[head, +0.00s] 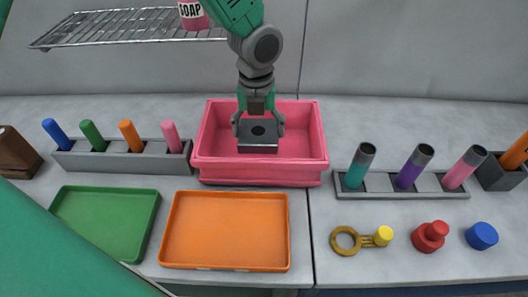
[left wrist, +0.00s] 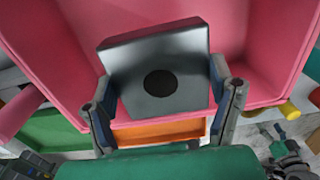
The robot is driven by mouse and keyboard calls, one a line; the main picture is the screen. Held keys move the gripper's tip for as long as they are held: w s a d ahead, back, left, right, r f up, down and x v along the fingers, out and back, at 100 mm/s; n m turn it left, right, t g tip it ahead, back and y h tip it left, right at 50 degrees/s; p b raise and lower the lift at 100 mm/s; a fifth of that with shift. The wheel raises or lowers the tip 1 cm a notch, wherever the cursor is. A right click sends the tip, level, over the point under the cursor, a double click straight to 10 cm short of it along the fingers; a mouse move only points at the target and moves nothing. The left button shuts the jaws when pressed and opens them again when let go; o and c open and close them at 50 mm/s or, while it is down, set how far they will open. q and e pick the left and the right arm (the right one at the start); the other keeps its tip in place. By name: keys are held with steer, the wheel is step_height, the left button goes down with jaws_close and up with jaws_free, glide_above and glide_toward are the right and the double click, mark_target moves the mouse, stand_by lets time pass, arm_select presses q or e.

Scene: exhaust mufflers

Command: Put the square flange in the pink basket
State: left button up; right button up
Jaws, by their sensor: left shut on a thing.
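The square flange (head: 258,137) is a dark grey metal block with a round hole in its face. My left gripper (head: 258,124) is shut on it, with a finger on each side. The flange is over the inside of the pink basket (head: 260,174), within its rim as seen in the head view; whether it touches the floor I cannot tell. In the left wrist view the flange (left wrist: 158,75) sits between the two fingers (left wrist: 163,100), with the pink basket (left wrist: 265,45) around it.
An orange tray (head: 225,266) and a green tray (head: 75,190) lie in front. A holder with coloured pegs (head: 120,163) stands left of the basket, another holder (head: 400,195) right. A yellow-ended ring part (head: 346,240), red knob (head: 430,237) and blue cap (head: 482,236) lie front right.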

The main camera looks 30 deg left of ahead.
mark_target(260, 131)
arm_select(q)
step_height(260, 131, down, 5)
steer(key=shift+w+a+r, duration=0.1)
steer(key=shift+a+r, duration=0.05)
steer(key=shift+d+f, duration=0.35)
steer(key=shift+d, duration=0.25)
steer(key=f, duration=0.3)
steer(key=shift+d, duration=0.3)
steer(key=shift+a+f, duration=0.2)
steer(key=shift+a, duration=0.3)
steer(key=o, duration=1.7)
steer(key=shift+a, duration=0.35)
steer(key=shift+d+r, duration=0.1)
steer(key=shift+d, duration=0.25)
steer(key=shift+d+r, duration=0.2)
steer(key=shift+r, duration=0.1)
steer(key=r, duration=0.7)
steer(key=a+r, duration=0.1)
steer(key=r, duration=0.2)
steer(key=shift+r, duration=0.15)
steer(key=shift+d+r, duration=0.15)
steer(key=shift+r, duration=0.3)
steer(key=shift+d+r, duration=0.1)
steer(key=shift+d, duration=0.3)
steer(key=shift+a, duration=0.2)
